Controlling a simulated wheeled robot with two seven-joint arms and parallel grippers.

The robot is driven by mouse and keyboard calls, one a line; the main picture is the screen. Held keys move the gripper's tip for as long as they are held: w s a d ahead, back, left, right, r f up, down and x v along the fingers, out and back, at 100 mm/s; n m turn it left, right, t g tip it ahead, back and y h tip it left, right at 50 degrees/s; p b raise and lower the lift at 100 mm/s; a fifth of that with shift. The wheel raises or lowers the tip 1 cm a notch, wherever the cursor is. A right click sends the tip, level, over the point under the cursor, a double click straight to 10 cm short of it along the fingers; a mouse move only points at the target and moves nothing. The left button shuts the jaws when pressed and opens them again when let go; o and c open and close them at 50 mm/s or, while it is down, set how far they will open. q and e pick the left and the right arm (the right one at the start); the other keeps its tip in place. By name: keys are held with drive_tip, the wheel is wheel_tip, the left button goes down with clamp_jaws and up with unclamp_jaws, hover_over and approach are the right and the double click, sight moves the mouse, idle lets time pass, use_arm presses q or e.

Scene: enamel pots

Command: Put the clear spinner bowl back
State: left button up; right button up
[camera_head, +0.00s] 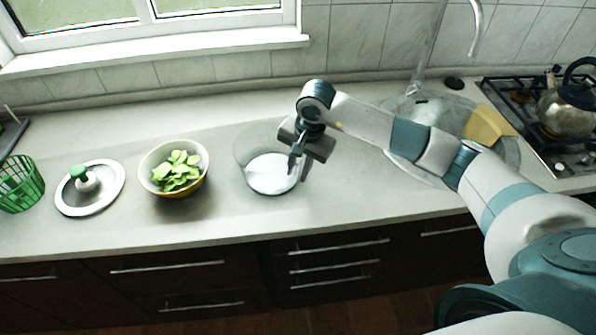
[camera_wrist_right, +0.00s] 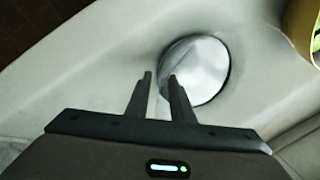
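The clear spinner bowl (camera_head: 270,174) stands upright on the counter, see-through with a pale round base. It also shows in the right wrist view (camera_wrist_right: 203,70), just beyond the fingers. My right gripper (camera_head: 299,170) points down at the bowl's right side. Its two fingers (camera_wrist_right: 159,78) are apart with a narrow gap, at the near-transparent wall. I cannot tell whether they touch it. The green spinner basket (camera_head: 20,186) stands at the far left. The white lid with a green knob (camera_head: 90,188) lies beside it. My left gripper is not in view.
A yellow bowl of green leaves (camera_head: 176,172) stands between lid and clear bowl. At the right are a sink with a yellow board (camera_head: 489,125), a tap and a hob with a kettle (camera_head: 566,112). Counter (camera_head: 225,225) is clear in front, up to its edge.

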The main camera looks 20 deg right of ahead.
wheel_tip(320, 180, up, 11)
drive_tip(key=s+d+b, duration=0.1)
drive_tip(key=b, duration=0.3)
drive_tip(key=shift+s+d, duration=0.15)
drive_tip(key=shift+s, duration=0.15)
drive_tip(key=shift+f, duration=0.1)
idle(0.4)
